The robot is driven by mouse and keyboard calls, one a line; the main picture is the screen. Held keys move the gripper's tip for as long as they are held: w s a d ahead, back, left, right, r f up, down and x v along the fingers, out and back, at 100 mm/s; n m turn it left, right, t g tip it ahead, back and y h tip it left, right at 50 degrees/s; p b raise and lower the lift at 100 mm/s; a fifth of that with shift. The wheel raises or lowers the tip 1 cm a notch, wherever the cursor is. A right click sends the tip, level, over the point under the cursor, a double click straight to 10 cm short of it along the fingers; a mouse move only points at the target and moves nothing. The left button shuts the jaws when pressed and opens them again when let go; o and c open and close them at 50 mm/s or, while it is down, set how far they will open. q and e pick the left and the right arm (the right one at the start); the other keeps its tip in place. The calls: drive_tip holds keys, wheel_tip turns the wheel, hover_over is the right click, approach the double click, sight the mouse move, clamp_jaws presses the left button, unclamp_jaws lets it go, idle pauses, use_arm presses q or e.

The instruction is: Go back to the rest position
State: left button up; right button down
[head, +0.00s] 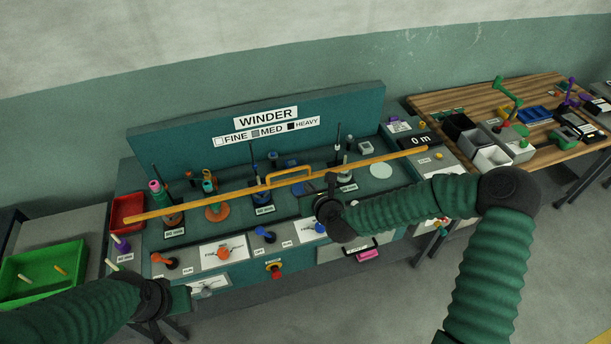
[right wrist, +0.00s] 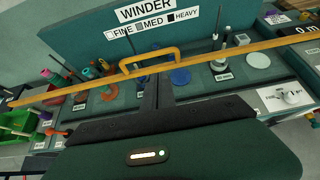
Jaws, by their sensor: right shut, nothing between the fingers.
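My right gripper (head: 330,180) is over the middle of the winder bench, just in front of a long yellow bar (head: 225,198). In the right wrist view its fingers (right wrist: 157,84) are together with nothing between them, their tips appearing just below the bar's raised handle (right wrist: 150,61). The handle also shows in the head view (head: 288,175). My left gripper (head: 200,291) is low at the bench's front left edge; its fingers are too unclear to tell their state.
The teal winder bench (head: 300,205) carries spools, posts and knobs below the sign board (head: 265,118). A red bin (head: 127,212) and green tray (head: 45,272) are at left. A wooden table (head: 465,95) with boxes and tools is at right. Floor shows at front right.

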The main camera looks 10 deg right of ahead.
drive_tip(key=s+a+f+n+g+y+b, duration=0.3)
drive_tip(key=s+f+n, duration=0.45)
drive_tip(key=n, duration=0.85)
use_arm(q)
drive_tip(key=b+x, duration=0.3)
drive_tip(key=x, duration=0.4)
drive_tip(key=shift+w+d+f+b, duration=0.2)
drive_tip(key=shift+w+f+b, duration=0.05)
drive_tip(key=shift+b, duration=0.1)
use_arm(e)
drive_tip(key=s+d+r+n+g+h, duration=0.1)
drive_tip(key=s+d+n+g+h, duration=0.1)
drive_tip(key=s+n, duration=0.6)
drive_tip(key=s+d+n+g+h, duration=0.1)
drive_tip(key=s+d+n+g, duration=0.3)
drive_tip(key=s+n, duration=0.4)
drive_tip(key=d+n, duration=0.1)
drive_tip(key=n, duration=0.2)
drive_tip(key=shift+s+r+h, duration=0.25)
drive_tip(key=shift+r+h, duration=0.15)
use_arm(q)
drive_tip(key=shift+a, duration=0.15)
use_arm(e)
drive_tip(key=shift+a, duration=0.2)
use_arm(q)
drive_tip(key=shift+a+f, duration=0.1)
drive_tip(key=shift+a, duration=0.1)
use_arm(e)
drive_tip(key=shift+a, duration=0.2)
